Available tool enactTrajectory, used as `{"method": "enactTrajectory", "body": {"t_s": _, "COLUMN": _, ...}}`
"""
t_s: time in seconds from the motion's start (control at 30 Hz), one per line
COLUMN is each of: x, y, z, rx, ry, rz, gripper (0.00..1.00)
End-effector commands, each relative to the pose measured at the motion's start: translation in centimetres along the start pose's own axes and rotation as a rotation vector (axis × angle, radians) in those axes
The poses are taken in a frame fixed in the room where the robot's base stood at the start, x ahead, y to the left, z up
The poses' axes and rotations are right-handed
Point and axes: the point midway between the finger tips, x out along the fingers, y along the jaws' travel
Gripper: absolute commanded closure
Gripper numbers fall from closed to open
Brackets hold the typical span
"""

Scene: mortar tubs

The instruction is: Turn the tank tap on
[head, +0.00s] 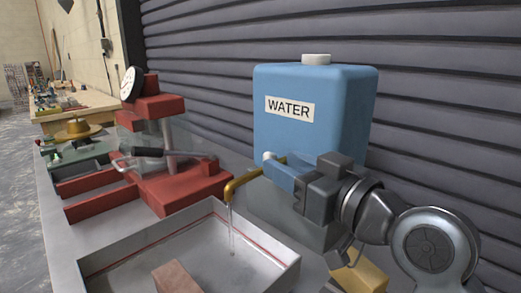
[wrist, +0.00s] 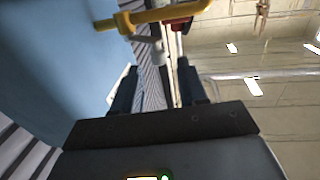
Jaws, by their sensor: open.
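The blue water tank (head: 314,115) stands against the ribbed wall with a white "WATER" label. Its brass tap (head: 243,182) curves out over a tray, and a thin clear stream (head: 231,225) runs down from the spout. My gripper (head: 283,172) is open beside the tap, in front of the tank's lower part, and hides part of the tap. In the wrist view the yellow tap (wrist: 165,15) is just beyond my open fingers (wrist: 157,80). A pale grey handle (wrist: 149,49) hangs from it near the gap between the fingers; I cannot tell whether they touch.
The grey tray (head: 190,245) below the spout holds a brown block (head: 180,277). A red machine (head: 170,185) with a lever and dial stands left of the tap. A yellowish block (head: 360,275) lies under my arm.

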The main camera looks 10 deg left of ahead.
Motion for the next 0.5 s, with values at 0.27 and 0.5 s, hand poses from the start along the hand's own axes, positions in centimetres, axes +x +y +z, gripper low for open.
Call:
{"method": "enactTrajectory", "body": {"t_s": 0.27, "x": 4.1, "y": -0.1, "z": -0.1, "rx": 0.002, "ry": 0.001, "rz": -0.001, "gripper": 0.58}}
{"method": "enactTrajectory", "body": {"t_s": 0.5, "x": 5.4, "y": 0.0, "z": -0.1, "rx": 0.002, "ry": 0.002, "rz": 0.0, "gripper": 0.58}}
